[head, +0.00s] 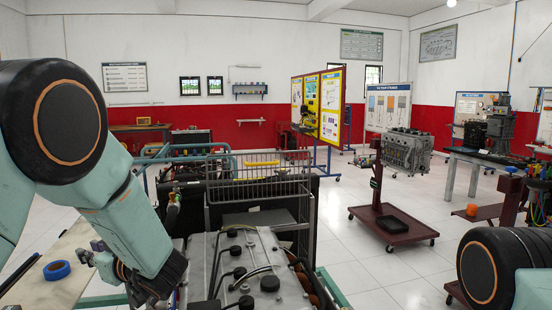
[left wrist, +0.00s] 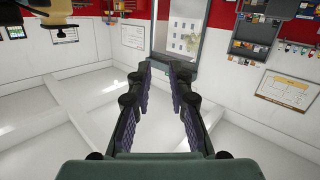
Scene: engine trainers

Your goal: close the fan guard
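A wire mesh guard (head: 262,178), which looks like the fan guard, stands upright in a dark frame behind the engine trainer (head: 255,275) in the head view. It appears swung up, but its hinge side is hard to make out. The guard does not show there. My right gripper is out of view.
A workbench with blue tape (head: 57,270) is at the left. An engine on a red wheeled stand (head: 393,222) stands to the right, with clear tiled floor around it. My right arm shows at the lower right. Display boards (head: 322,105) stand behind.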

